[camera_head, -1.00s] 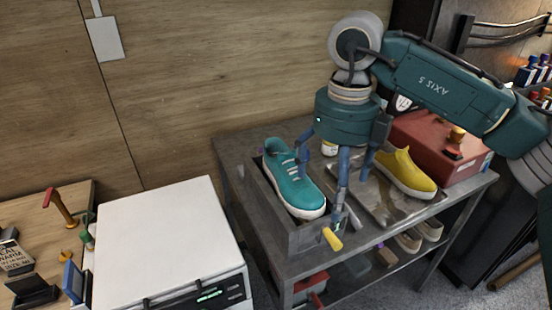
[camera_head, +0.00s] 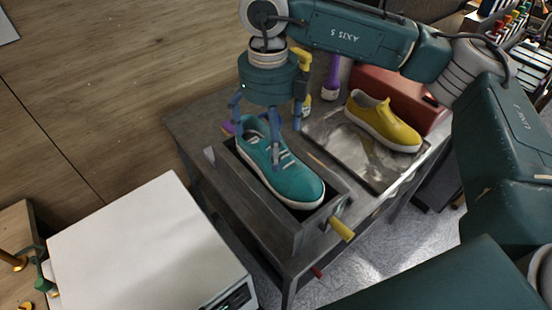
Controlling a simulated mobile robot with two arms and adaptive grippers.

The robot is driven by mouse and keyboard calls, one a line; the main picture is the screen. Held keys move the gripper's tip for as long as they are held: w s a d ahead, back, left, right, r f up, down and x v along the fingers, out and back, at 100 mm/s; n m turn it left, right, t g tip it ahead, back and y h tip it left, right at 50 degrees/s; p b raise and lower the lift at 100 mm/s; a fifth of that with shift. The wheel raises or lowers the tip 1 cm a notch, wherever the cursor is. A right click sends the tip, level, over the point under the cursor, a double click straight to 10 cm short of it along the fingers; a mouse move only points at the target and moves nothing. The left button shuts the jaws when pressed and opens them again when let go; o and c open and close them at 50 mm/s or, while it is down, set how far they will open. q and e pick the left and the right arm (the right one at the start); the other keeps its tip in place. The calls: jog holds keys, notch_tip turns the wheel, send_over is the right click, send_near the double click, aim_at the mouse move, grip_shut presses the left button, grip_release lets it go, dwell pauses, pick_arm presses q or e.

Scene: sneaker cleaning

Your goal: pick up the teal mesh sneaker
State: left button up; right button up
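The teal mesh sneaker (camera_head: 285,178) with white laces and white sole sits in a grey open-topped box (camera_head: 225,168) on the workbench, toe pointing to the lower right. My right gripper (camera_head: 268,130), with several blue fingers, points down over the heel and collar of the sneaker. Its fingers are spread, one in front of the laces and others to either side. I cannot tell whether any finger touches the sneaker. My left gripper is not in view.
A yellow sneaker (camera_head: 385,122) sits on a metal tray (camera_head: 345,150) to the right, before a red box (camera_head: 405,95). A yellow handle (camera_head: 342,229) sticks out from the grey box. A white appliance (camera_head: 145,245) stands at the lower left.

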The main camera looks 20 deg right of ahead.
aim_at(270, 156)
notch_tip(270, 156, down, 5)
jog(key=p, duration=0.3)
jog(key=shift+s, duration=0.15)
jog(key=shift+f, duration=0.2)
jog(key=c, duration=0.7)
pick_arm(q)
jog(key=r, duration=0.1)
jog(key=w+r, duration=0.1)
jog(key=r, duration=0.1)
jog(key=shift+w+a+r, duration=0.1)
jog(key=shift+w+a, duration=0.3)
pick_arm(e)
jog(key=c, duration=0.8)
